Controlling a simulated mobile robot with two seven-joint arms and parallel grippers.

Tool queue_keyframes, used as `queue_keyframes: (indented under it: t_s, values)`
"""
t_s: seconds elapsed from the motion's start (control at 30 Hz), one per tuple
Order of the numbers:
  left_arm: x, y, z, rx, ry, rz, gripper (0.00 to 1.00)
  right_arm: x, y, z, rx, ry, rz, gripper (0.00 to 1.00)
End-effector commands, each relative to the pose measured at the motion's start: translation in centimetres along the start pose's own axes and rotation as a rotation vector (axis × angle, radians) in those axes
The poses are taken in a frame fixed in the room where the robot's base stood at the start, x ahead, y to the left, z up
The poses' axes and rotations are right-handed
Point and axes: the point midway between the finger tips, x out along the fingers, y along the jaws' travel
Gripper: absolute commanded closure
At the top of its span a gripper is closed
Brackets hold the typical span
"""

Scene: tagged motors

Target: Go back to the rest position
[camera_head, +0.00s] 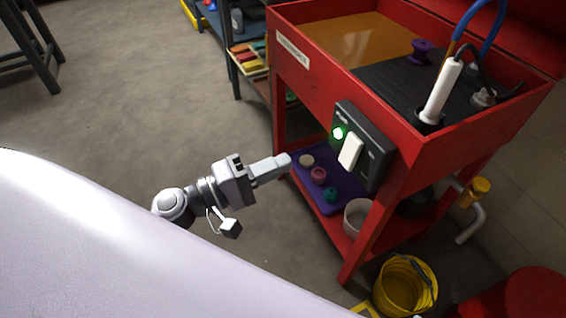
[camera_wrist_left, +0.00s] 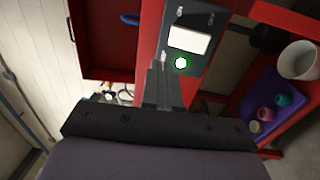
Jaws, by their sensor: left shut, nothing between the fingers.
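My left gripper (camera_head: 286,161) is shut and empty, pointing right toward the red cart, just left of its front. It also shows in the left wrist view (camera_wrist_left: 157,66), with its fingers together below the switch panel. The dark switch panel (camera_head: 376,152) is fixed on the cart's front. It carries a white rocker switch (camera_head: 350,151) and a lit green light (camera_head: 338,133); the switch (camera_wrist_left: 189,39) and light (camera_wrist_left: 181,63) also show in the left wrist view. The fingertips appear apart from the switch in the head view. My right gripper is in neither view.
The red cart (camera_head: 299,80) has a top basin with a white cylinder (camera_head: 441,92) and a purple spool (camera_head: 422,51). Its lower shelf holds a purple tray (camera_head: 335,197) with small round parts and a white cup (camera_head: 356,217). A yellow bucket (camera_head: 405,286) stands beside it.

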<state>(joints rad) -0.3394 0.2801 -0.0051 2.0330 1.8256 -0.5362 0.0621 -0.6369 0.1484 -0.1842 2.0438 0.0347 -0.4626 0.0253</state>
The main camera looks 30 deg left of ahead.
Motion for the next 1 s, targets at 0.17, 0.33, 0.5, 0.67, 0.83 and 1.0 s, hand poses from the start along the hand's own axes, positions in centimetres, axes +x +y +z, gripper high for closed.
queue_keyframes:
  t_s: [0.17,0.33,0.5,0.67,0.83,1.0]
  values:
    - [0.0,0.0,0.0,0.0,0.0,0.0,1.0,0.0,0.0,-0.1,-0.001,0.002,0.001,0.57]
    - [0.0,0.0,0.0,0.0,0.0,0.0,1.0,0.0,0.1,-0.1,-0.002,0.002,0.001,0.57]
    - [0.0,-0.6,0.2,0.02,0.001,-0.02,1.0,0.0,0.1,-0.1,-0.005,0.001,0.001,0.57]
    - [-0.5,-3.4,1.3,0.145,0.001,-0.128,1.0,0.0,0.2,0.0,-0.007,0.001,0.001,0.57]
    - [-1.8,-7.7,2.7,0.358,-0.012,-0.3,1.0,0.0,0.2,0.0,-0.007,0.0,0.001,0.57]
    - [-3.5,-11.4,3.8,0.582,-0.042,-0.464,1.0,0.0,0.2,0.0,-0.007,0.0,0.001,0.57]
